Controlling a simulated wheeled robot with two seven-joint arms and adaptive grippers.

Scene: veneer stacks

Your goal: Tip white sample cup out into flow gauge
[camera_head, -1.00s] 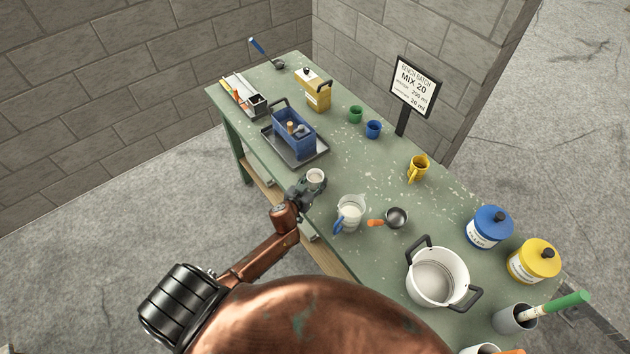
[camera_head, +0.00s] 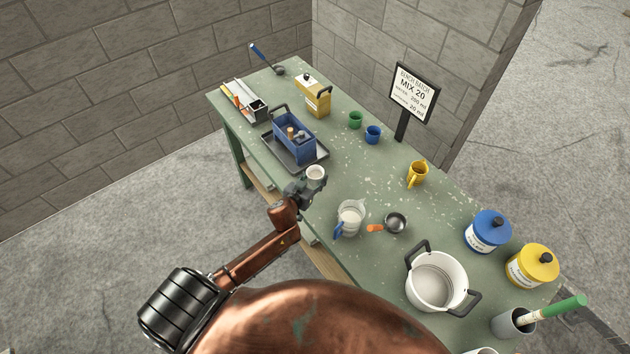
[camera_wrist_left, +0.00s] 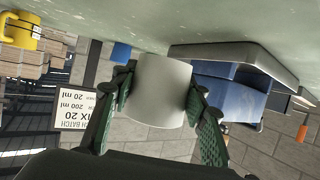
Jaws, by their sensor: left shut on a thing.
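The white sample cup (camera_head: 316,172) is upright at the near edge of the green bench. My left gripper (camera_head: 309,186) is shut on it. In the left wrist view, which is upside down, the cup (camera_wrist_left: 162,90) sits between the two green-padded fingers (camera_wrist_left: 160,100), close to the bench top. I cannot tell whether it touches the bench. The cup's contents are not clear. No object is plainly marked as the flow gauge; a blue box with a handle (camera_head: 291,139) stands on a dark tray (camera_head: 309,163) just beyond the cup. My right gripper is not in view.
Yellow (camera_head: 417,174), blue (camera_head: 373,134) and green (camera_head: 355,119) cups stand farther back, near a sign (camera_head: 414,88). Bench between them is clear.

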